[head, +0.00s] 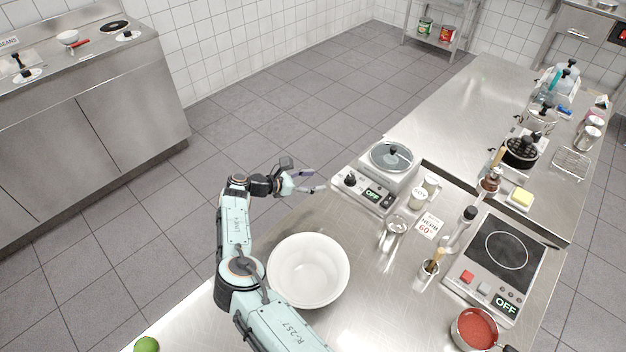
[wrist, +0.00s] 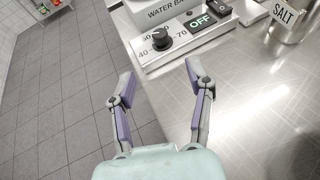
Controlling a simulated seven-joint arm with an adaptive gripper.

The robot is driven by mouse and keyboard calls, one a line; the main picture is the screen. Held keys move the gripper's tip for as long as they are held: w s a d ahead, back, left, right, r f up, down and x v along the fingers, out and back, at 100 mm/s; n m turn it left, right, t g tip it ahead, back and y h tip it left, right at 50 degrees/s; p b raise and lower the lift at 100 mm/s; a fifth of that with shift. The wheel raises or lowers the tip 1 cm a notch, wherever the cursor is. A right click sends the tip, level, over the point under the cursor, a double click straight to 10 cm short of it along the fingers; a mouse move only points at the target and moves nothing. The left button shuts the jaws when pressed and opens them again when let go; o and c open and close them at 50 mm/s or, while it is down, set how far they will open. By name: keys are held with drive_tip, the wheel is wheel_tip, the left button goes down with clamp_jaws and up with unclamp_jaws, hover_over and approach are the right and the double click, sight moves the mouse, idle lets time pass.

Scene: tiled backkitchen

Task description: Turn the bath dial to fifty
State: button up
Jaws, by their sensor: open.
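The water bath (head: 382,177) is a white box with a glass lid on the steel counter, and its front panel faces my gripper. The bath dial (wrist: 159,39) is a black knob on that panel, with printed marks including 40, 50 and 70 around it; it also shows in the head view (head: 350,179). Which mark it points at is too small to tell.
A salt tin (wrist: 288,20) stands right of the bath. A white bowl (head: 308,270) sits close to my arm. A card reading HERB 60 (head: 429,227), a metal jug (head: 395,232) and an induction hob (head: 497,262) are farther right. The counter edge runs beneath my gripper.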

sight(351, 179)
drive_tip(key=w+a+f+n+t+y, duration=0.2)
drive_tip(key=w+f+n+t+y, duration=0.3)
drive_tip(key=w+n+y, duration=0.4)
drive_tip(key=s+d+n+y, duration=0.2)
drive_tip(key=s+d+r+n+t+y, duration=0.1)
drive_tip(key=s+d, duration=0.1)
drive_tip(key=s, duration=0.1)
drive_tip(key=s+d+r+n+t+y, duration=0.1)
drive_tip(key=s+d+n+y, duration=0.1)
drive_tip(key=d, duration=0.1)
drive_tip(key=shift+s+r+n+y, duration=0.2)
drive_tip(key=shift+s+n+y, duration=0.05)
drive_tip(key=shift+n+y, duration=0.05)
drive_tip(key=shift+m+h, duration=0.5)
drive_tip(key=shift+h, duration=0.2)
drive_tip(key=s+d, duration=0.1)
drive_tip(key=d, duration=0.1)
drive_tip(key=s+d, duration=0.1)
drive_tip(key=d, duration=0.1)
drive_tip(key=s+d, duration=0.1)
drive_tip(key=d, duration=0.1)
drive_tip(key=shift+s+r, duration=0.1)
drive_tip(key=shift+r, duration=0.15)
drive_tip(key=x, duration=0.5)
drive_tip(key=shift+w, duration=0.3)
drive_tip(key=shift+w+f, duration=0.2)
drive_tip(key=shift+w, duration=0.3)
drive_tip(key=shift+a, duration=0.1)
clamp_jaws()
